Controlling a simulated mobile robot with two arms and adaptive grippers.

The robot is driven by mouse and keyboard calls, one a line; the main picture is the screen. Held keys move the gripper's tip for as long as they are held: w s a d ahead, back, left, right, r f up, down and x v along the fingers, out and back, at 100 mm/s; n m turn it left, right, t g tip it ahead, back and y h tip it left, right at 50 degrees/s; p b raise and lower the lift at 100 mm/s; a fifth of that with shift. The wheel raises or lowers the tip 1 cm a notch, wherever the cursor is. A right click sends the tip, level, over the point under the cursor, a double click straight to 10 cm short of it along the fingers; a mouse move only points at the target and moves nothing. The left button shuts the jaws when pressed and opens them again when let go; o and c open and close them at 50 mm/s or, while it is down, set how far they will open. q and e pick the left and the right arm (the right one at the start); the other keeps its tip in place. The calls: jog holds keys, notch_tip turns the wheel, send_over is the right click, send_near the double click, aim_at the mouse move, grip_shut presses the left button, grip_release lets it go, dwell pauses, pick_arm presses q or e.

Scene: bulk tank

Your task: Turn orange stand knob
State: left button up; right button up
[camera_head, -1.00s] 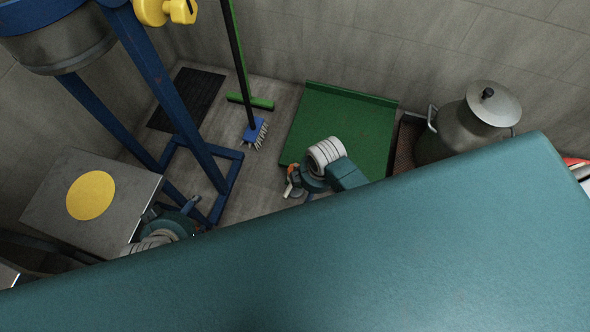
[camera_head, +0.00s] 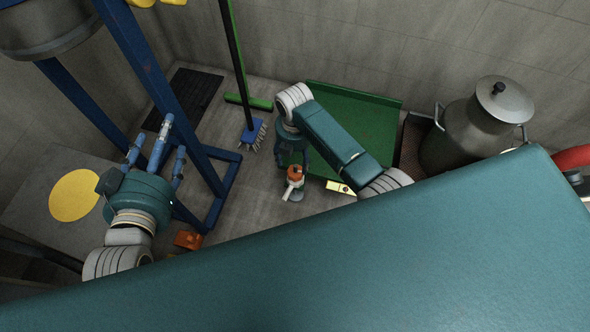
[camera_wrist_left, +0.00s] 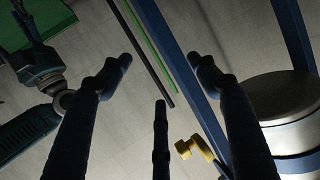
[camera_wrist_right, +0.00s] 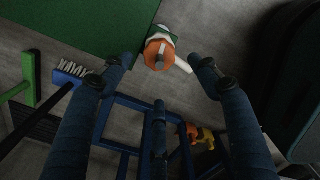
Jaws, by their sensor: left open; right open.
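The blue stand (camera_head: 146,70) stands at the left of the head view. An orange knob-like piece (camera_head: 188,240) shows low by its foot; I cannot tell how it is fixed. Orange and yellow pieces (camera_wrist_right: 197,133) also show by the blue frame in the right wrist view. My left gripper (camera_head: 155,147) is open and empty in front of the stand. My right gripper (camera_head: 293,150) is open and empty, its fingers partly hidden by its arm. Past its fingertips is another orange-topped object (camera_wrist_right: 158,54) with a pale handle, also in the head view (camera_head: 295,175).
A yellow knob (camera_wrist_left: 194,148) sits near the stand and the metal tank (camera_wrist_left: 289,112). A green-handled broom (camera_head: 234,55) and blue brush (camera_head: 254,132) stand behind. A green panel (camera_head: 365,115) and a lidded metal can (camera_head: 470,135) are to the right.

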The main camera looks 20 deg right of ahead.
aim_at(295, 171)
notch_tip(295, 171, down, 4)
jog(key=shift+f+b, duration=0.15)
jog(key=shift+b, duration=0.85)
notch_tip(295, 171, down, 3)
jog(key=shift+f+b, duration=0.2)
jog(key=shift+b, duration=0.75)
pick_arm(q)
jog(key=s+d+r+t+h, duration=0.1)
jog(key=r+t, duration=0.4)
jog(key=r, duration=0.5)
jog(key=s+r+t+h, duration=0.2)
jog(key=r+t, duration=0.4)
jog(key=r, duration=0.5)
jog(key=shift+s+d+r+h, duration=0.2)
jog(key=shift+s+d+h, duration=0.15)
jog(key=shift+h, duration=0.05)
pick_arm(e)
jog(key=shift+f, duration=0.1)
jog(key=c, duration=1.2)
